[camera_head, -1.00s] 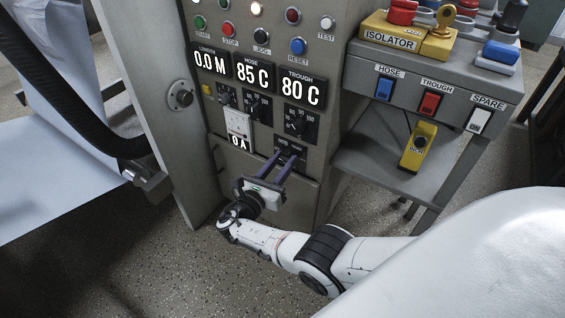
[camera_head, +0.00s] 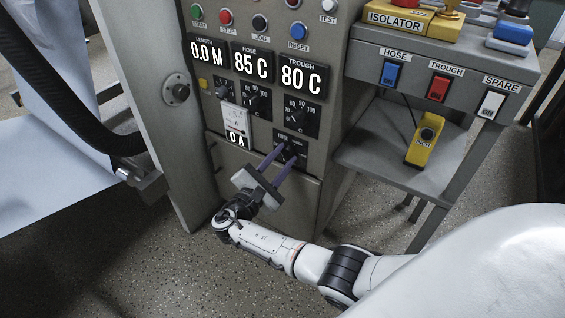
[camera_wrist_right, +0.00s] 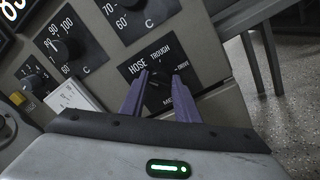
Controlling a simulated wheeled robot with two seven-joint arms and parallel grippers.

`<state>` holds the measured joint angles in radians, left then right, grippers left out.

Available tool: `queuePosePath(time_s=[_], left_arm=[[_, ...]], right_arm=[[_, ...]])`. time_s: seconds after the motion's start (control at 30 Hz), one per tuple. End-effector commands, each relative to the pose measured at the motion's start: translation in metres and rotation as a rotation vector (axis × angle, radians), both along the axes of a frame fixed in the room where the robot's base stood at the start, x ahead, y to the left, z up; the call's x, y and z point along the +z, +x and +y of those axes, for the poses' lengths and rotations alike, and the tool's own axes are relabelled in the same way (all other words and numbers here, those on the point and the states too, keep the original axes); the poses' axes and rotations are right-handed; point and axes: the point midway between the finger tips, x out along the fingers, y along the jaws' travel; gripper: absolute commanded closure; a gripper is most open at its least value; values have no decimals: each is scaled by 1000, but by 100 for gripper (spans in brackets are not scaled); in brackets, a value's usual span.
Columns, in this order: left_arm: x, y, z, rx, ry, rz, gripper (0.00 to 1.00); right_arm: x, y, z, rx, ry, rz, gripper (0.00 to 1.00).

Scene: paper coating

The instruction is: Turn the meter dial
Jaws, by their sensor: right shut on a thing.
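The meter dial is a small black knob (camera_wrist_right: 158,88) on a black plate low on the grey cabinet. The plate (camera_wrist_right: 166,64) has the words HOSE, TROUGH and DRIVE around the knob, and a partly covered word starting with ME. My right gripper (camera_head: 287,153) reaches up to this plate, its two purple fingers on either side of the knob and shut on it. In the right wrist view the fingers (camera_wrist_right: 161,84) hide much of the knob, so its pointer is hard to read. The gripper is rolled relative to the panel. My left gripper is not in view.
A small meter (camera_head: 236,124) left of the plate reads 0 A. Two temperature knobs (camera_head: 252,103) (camera_head: 299,116) sit just above. Displays read 0.0 M, 85 C and 80 C. A grey side shelf (camera_head: 380,160) with a yellow box (camera_head: 425,141) stands to the right.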

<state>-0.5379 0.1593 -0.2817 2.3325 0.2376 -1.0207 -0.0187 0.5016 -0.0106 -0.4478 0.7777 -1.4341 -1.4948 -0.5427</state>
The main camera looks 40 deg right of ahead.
Motion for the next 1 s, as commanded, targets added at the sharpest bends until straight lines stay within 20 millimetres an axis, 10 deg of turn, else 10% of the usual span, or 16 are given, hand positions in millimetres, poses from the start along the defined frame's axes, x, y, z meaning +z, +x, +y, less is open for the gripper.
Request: queuePosePath(time_s=[0.87, 0.9, 1.0], left_arm=[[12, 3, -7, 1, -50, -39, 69], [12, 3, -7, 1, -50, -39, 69], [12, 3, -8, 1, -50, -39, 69]], right_arm=[[-4, -4, -1, -7, 58, -133, 94], [-4, -4, -1, -7, 58, -133, 66], [-4, -3, -1, -6, 59, -134, 54]])
